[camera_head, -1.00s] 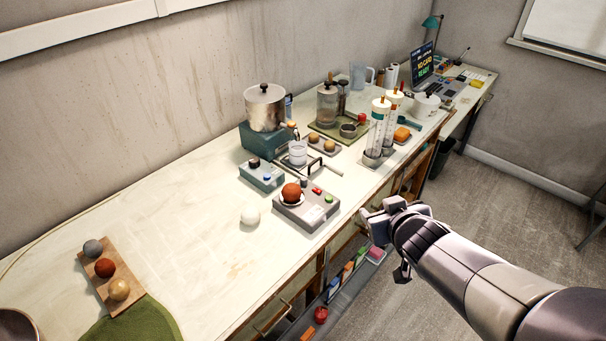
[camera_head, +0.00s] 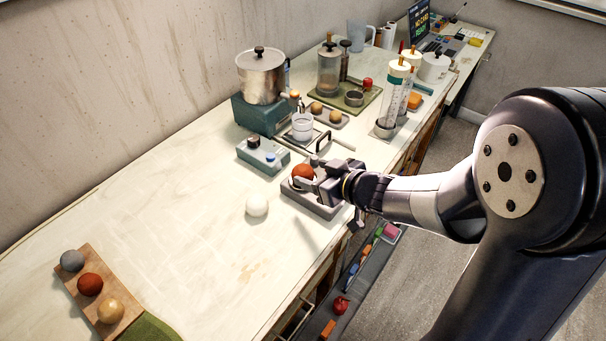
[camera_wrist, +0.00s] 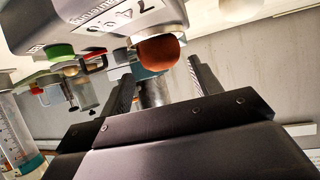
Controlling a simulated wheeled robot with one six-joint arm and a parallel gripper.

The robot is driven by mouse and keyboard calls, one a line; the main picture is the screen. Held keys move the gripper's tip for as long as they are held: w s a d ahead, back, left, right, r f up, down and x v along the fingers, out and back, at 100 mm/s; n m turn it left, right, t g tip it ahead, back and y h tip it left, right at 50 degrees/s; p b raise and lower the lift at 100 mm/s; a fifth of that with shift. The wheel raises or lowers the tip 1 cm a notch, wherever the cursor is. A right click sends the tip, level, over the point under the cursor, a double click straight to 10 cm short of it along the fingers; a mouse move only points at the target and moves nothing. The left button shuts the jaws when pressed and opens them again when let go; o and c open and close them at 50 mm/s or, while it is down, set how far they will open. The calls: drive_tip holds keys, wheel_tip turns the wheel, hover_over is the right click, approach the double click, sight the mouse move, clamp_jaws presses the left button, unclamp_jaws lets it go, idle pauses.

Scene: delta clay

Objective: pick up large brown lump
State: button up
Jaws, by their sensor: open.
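A reddish-brown round lump (camera_head: 303,172) sits on the grey scale (camera_head: 325,211) near the front edge of the bench. My gripper (camera_head: 308,184) is open at the lump, coming in from the right, and partly covers the scale. In the wrist view the same lump (camera_wrist: 160,52) shows between the tips of my open fingers (camera_wrist: 162,70), with a gap visible on each side. Nothing is held. Another reddish-brown lump (camera_head: 90,284) lies on the wooden board (camera_head: 76,267) at the lower left, between a grey lump (camera_head: 72,260) and a tan lump (camera_head: 110,311).
A white lump (camera_head: 257,205) lies on the bench left of the scale. A teal control box (camera_head: 262,157) and a beaker (camera_head: 302,127) stand behind the scale. Capped cylinders (camera_head: 394,95) stand farther right. The bench's left middle is clear.

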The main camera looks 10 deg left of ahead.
sight(306, 170)
drive_tip(key=x, duration=0.4)
drive_tip(key=shift+w+a+f, duration=0.1)
drive_tip(key=shift+a+f, duration=0.15)
drive_tip(key=shift+a, duration=0.1)
drive_tip(key=shift+c, duration=0.4)
drive_tip(key=c, duration=0.8)
drive_tip(key=shift+r, duration=0.3)
drive_tip(key=shift+c, duration=0.6)
wheel_tip(306, 170, up, 10)
drive_tip(key=p, duration=0.3)
drive_tip(key=shift+f+p, duration=0.25)
drive_tip(key=shift+p, duration=0.1)
drive_tip(key=shift+d, duration=0.1)
